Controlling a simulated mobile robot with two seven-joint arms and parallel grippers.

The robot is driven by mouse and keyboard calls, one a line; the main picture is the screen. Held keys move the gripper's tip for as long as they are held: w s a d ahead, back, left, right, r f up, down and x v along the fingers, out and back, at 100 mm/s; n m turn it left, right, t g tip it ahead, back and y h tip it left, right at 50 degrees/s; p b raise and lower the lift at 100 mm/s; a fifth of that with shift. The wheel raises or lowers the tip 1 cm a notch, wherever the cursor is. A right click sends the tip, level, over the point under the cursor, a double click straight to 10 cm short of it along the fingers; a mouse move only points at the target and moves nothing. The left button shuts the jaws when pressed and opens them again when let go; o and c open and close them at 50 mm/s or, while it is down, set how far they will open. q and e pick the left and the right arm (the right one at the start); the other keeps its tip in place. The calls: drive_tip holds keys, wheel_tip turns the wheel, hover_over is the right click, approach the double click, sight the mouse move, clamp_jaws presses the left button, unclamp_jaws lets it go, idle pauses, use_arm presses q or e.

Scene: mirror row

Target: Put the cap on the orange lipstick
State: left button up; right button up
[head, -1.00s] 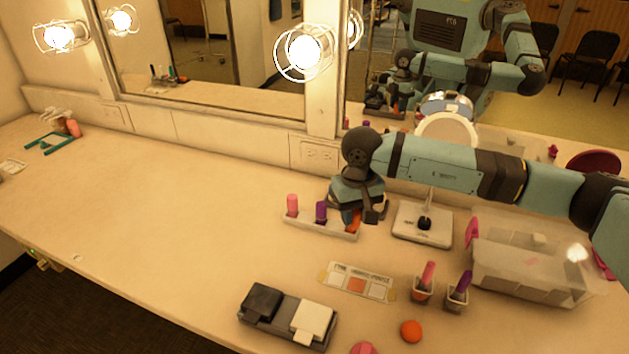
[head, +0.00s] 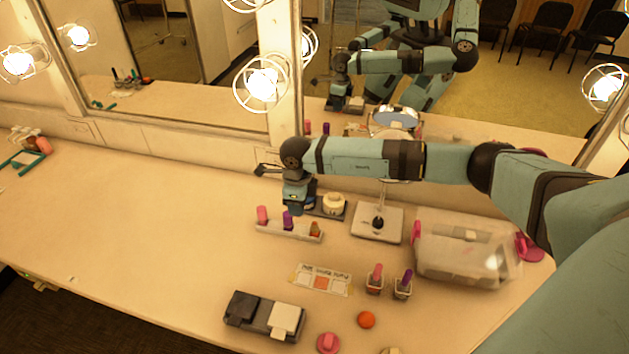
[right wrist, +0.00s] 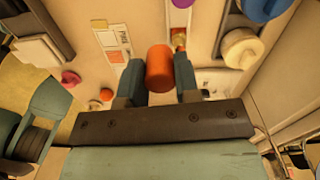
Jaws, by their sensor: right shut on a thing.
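My right gripper (head: 297,208) is just behind and above the white rack (head: 272,230). It is shut on a smooth orange cylinder, which looks like the orange cap (right wrist: 159,68) and sits between the fingers in the right wrist view. The cap is hidden or hard to make out in the head view. The short orange-and-gold lipstick (head: 315,229) stands in the rack's right slot; it also shows in the right wrist view (right wrist: 179,39), apart from the cap. My left gripper is not in view.
A pink tube (head: 262,215) and a purple tube (head: 288,220) stand in the same rack. A mirror stand (head: 377,225), a clear box (head: 465,250), a printed card (head: 321,280) and a black-and-white case (head: 264,317) are around. The left counter is mostly clear.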

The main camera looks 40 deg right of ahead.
drive_tip(key=d+m+p, duration=0.1)
drive_tip(key=m, duration=0.3)
drive_tip(key=d+m+p, duration=0.2)
drive_tip(key=m, duration=0.1)
drive_tip(key=s+d+m+p, duration=0.1)
drive_tip(key=m+p, duration=0.1)
drive_tip(key=m, duration=0.2)
drive_tip(key=shift+d+m, duration=0.3)
drive_tip(key=b, duration=0.3)
hover_over(315, 223)
wheel_tip(315, 223, down, 5)
drive_tip(key=shift+r, duration=0.1)
drive_tip(key=shift+f+b, duration=0.3)
drive_tip(key=shift+a, duration=0.1)
drive_tip(key=shift+f, duration=0.1)
drive_tip(key=shift+f+b, duration=1)
drive_tip(key=shift+f, duration=0.3)
idle(1.9)
